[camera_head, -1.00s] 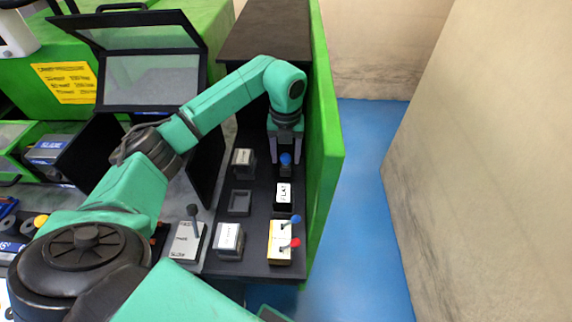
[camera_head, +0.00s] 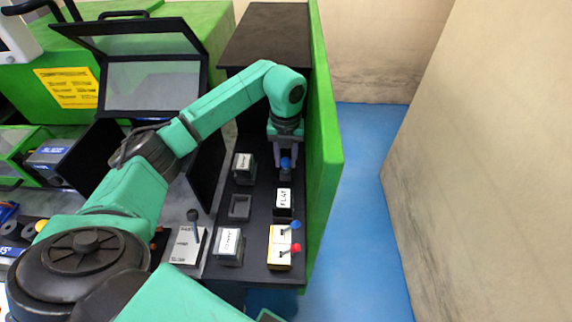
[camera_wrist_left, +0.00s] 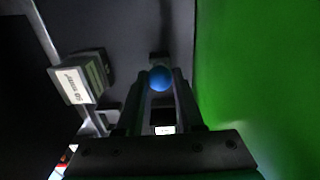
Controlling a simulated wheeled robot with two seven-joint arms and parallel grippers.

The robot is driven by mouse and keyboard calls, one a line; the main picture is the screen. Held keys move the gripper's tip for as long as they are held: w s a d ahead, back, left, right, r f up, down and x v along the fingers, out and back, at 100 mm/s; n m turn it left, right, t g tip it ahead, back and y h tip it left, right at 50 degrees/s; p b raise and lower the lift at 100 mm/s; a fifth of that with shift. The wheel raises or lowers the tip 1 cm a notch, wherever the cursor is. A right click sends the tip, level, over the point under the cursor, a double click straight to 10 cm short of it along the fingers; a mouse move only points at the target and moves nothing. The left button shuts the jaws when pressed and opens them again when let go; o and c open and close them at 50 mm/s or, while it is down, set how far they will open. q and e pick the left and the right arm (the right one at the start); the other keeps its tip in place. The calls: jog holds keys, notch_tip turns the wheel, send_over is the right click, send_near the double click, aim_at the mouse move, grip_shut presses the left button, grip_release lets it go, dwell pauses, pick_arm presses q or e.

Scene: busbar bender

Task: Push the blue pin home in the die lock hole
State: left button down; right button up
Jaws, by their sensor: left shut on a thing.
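The blue pin (camera_head: 285,164) shows as a round blue head on a dark part, at the back of the black bench top, beside the green wall. My left gripper (camera_head: 286,157) points down at it, with its fingers shut around the pin. In the left wrist view the blue head (camera_wrist_left: 160,78) sits between the two fingers. The lock hole is hidden under the pin and fingers, and I cannot tell how deep the pin sits. A dark block with a white FLAT label (camera_head: 284,198) is just in front of it. My right gripper is out of view.
The green wall (camera_head: 323,150) runs close along the right of the gripper. Labelled grey blocks (camera_head: 243,167) stand to its left. A white-yellow box with blue and red levers (camera_head: 280,258) stands at the front. A tilted clear guard (camera_head: 150,82) is at the back left.

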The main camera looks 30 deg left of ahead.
pick_arm(q)
jog(key=shift+r+p, duration=1.25)
jog(key=shift+r, duration=0.45)
jog(key=shift+r, duration=0.1)
notch_tip(320, 180, up, 5)
jog(key=p, duration=0.4)
